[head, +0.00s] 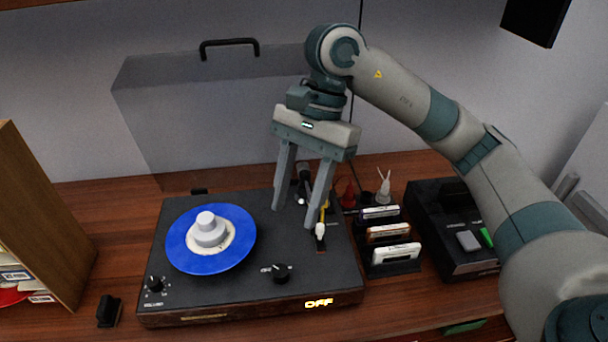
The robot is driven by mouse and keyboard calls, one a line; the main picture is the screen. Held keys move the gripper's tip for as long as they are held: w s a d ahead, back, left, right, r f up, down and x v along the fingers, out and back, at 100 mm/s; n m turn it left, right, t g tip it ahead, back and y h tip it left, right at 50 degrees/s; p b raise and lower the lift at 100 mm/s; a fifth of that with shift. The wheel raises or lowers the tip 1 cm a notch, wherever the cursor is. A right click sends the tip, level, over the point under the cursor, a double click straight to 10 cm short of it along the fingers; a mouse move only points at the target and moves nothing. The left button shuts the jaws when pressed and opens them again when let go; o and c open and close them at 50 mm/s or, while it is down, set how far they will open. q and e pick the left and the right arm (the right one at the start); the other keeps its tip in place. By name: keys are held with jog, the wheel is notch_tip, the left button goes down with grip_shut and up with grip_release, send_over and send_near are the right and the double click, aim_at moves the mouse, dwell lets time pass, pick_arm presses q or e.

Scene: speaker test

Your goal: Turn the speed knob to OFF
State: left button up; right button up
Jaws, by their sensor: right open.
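A black turntable (225,292) with a clear lid raised behind it stands on the wooden counter. A blue record (188,250) with a pale round weight in its middle lies on it. A black knob (281,271) sits on the deck's front right and another small knob (154,284) at its front left; the labels are too small to read. My right gripper (294,214) is open and empty, pointing down over the deck's right rear by the tonearm (321,229), behind the front right knob. I cannot tell whether it touches anything.
A rack of cassettes (392,253) and a black device (455,243) with grey and green buttons stand right of the turntable. A red-capped bottle and a white-tipped one stand behind the rack. A wooden shelf box (42,215) is at left, with a small black object (109,310) nearby.

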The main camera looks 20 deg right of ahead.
pick_arm(q)
jog(key=shift+s+a+f, duration=0.2)
jog(key=shift+s+a, duration=0.05)
jog(key=shift+s, duration=0.05)
pick_arm(e)
jog(key=v, duration=0.5)
jog(key=shift+d, duration=0.1)
pick_arm(q)
jog(key=shift+a, duration=0.1)
pick_arm(e)
jog(key=shift+r, duration=0.1)
